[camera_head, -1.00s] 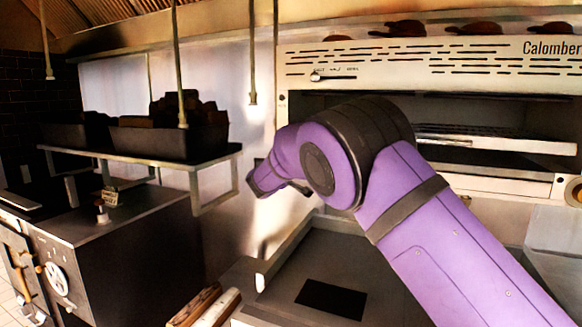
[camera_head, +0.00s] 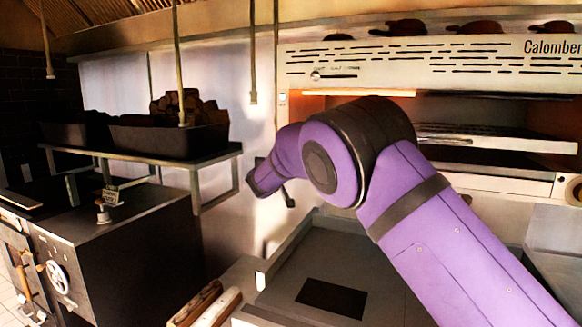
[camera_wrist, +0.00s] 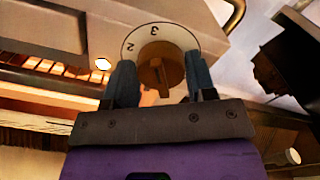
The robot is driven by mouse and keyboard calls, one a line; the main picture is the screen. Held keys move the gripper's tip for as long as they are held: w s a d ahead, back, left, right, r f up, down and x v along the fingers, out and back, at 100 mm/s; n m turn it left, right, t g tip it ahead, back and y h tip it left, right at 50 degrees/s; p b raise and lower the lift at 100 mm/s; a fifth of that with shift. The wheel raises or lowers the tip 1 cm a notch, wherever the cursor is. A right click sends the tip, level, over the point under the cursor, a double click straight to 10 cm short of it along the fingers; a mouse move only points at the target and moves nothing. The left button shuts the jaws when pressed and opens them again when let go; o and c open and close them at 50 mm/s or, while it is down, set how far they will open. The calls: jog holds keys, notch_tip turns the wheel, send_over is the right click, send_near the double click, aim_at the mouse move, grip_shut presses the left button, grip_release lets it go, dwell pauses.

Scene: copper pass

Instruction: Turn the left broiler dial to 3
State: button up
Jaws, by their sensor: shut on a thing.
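The left broiler dial (camera_wrist: 158,68) shows in the wrist view as a brown knob on a pale round plate, with the numbers 2 and 3 readable above it. My gripper (camera_wrist: 161,63) has one finger on each side of the knob and is shut on it. The number 3 lies just above the knob, the 2 to its upper left. Which mark the knob points to is not clear. In the head view my purple arm hides the dial. The broiler (camera_head: 430,75) shows an orange glow at its upper left.
A small white lamp (camera_wrist: 103,63) is lit beside the dial. The right broiler dial (camera_head: 574,190) is at the far right. A shelf with black pans (camera_head: 170,140) stands at the left, above a dark cooker (camera_head: 120,250). A grey counter (camera_head: 380,275) lies below my arm.

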jog(key=shift+f, duration=0.15)
dwell(0.3)
jog(key=o, duration=0.9)
jog(key=v, duration=1.1)
